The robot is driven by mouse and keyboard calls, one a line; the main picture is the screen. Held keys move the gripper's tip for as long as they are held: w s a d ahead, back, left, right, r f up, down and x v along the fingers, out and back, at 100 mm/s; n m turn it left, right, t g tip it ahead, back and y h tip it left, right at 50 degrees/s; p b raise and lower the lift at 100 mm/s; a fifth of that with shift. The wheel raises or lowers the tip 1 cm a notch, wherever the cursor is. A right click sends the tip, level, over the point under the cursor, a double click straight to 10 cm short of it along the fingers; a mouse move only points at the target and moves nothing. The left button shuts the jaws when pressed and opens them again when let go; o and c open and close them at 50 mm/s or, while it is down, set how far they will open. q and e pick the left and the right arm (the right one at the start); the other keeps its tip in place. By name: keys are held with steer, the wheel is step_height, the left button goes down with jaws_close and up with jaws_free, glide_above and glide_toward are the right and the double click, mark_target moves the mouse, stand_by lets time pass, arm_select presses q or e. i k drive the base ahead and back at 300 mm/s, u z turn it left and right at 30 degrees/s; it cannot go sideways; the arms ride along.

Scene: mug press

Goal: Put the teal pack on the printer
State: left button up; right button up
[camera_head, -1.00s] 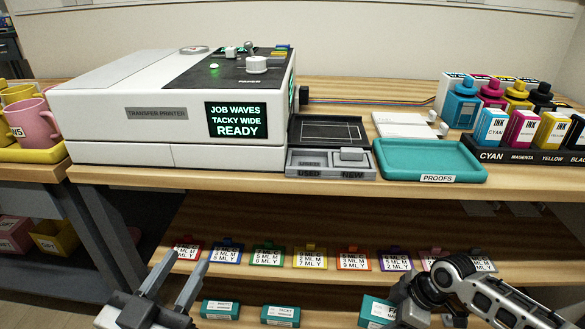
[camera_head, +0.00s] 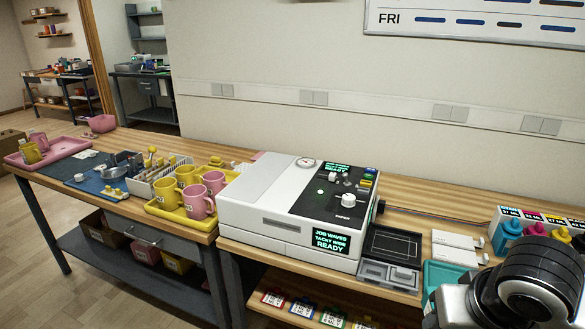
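The white transfer printer (camera_head: 265,225) stands on the wooden bench in the middle of the view. Its screen (camera_head: 332,238) reads JOB WAVES, TACKY WIDE, READY. No teal pack can be made out now. A black and silver part of my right arm (camera_head: 530,285) fills the lower right corner, right of the printer; its gripper is not seen. My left gripper is out of view.
Right of the printer are a dark tray (camera_head: 392,246), white boxes (camera_head: 455,242), a teal tray (camera_head: 436,275) partly behind my arm, and ink bottles (camera_head: 507,232). Left is a yellow tray (camera_head: 165,213) with mugs. Coloured tags (camera_head: 303,308) lie on the lower shelf.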

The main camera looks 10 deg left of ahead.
mark_target(267, 169)
steer(key=u, duration=1.65)
steer(key=i, duration=2.3)
steer(key=z, duration=0.7)
